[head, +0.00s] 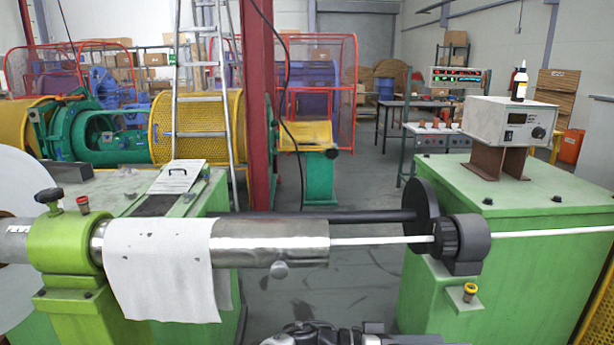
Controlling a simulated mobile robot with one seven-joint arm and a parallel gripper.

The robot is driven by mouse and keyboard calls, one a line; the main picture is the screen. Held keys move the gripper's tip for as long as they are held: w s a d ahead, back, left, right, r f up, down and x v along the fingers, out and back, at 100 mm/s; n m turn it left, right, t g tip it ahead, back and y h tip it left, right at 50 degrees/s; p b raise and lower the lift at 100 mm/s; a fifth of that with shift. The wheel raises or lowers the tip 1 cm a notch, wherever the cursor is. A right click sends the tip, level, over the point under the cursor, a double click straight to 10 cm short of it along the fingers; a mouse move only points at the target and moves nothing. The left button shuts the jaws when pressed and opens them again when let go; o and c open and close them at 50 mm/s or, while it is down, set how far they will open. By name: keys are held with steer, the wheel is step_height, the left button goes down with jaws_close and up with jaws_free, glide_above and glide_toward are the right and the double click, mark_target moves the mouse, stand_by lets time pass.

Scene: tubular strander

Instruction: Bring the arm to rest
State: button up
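A dark grey and black mechanical part of my own arm (325,336) shows at the bottom edge of the head view, cut off by the frame. It is low in front of the machine, below the steel tube, with a visible gap to it. I cannot make out fingertips, so I cannot tell whether my gripper is open or shut. Nothing held can be seen.
A steel tube (270,243) with a white cloth (160,270) draped over it spans the front. A white rod (380,240) runs right through a black clamp (462,242). Green cabinets (510,260) stand on both sides. Floor shows between them.

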steer(key=s+a+f+n+g+y, duration=0.3)
steer(key=s+f+g+y, duration=0.1)
steer(key=s+f+y, duration=0.65)
steer(key=w+a+r+n+t+y, duration=0.1)
steer(key=a+r+n+t+y, duration=0.1)
steer(key=a+r+y, duration=0.3)
steer(key=w+a+r+n+t+y, duration=0.1)
steer(key=a+r+n+t+y, duration=0.15)
steer(key=r, duration=0.45)
step_height(320, 180, up, 28)
steer(key=s+n+t+p, duration=0.2)
steer(key=t+p, duration=0.3)
steer(key=p, duration=1.1)
steer(key=shift+s+d+f+t, duration=0.15)
steer(key=shift+d+f+t, duration=0.1)
steer(key=shift+d+t, duration=0.15)
